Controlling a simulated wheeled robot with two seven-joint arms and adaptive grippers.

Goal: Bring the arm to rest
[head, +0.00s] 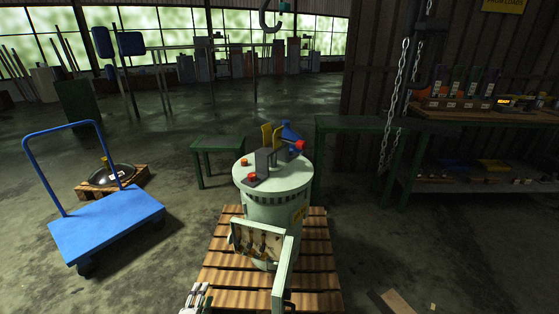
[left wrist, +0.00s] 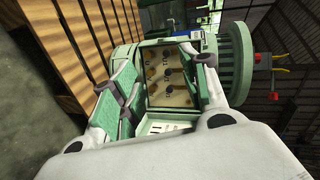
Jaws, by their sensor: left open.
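The pale green disperser (head: 275,205) stands upright on a wooden pallet (head: 222,262). Red knobs, a yellow part and a blue part sit on its lid. An electrical box (head: 257,240) on its front stands open, with dark fittings inside and its door (head: 283,275) swung out to the right. My left gripper (head: 196,297) is at the bottom edge of the head view, in front and left of the box. In the left wrist view its open fingers (left wrist: 165,75) frame the box interior (left wrist: 168,72), with nothing seen held between them. My right gripper is out of view.
A blue cart (head: 108,222) stands at left, beside a small pallet (head: 98,190) carrying a round lid. A green table (head: 217,143) is behind the disperser. A workbench (head: 480,116) and hanging chains (head: 393,105) are at right. The floor between cart and pallet is clear.

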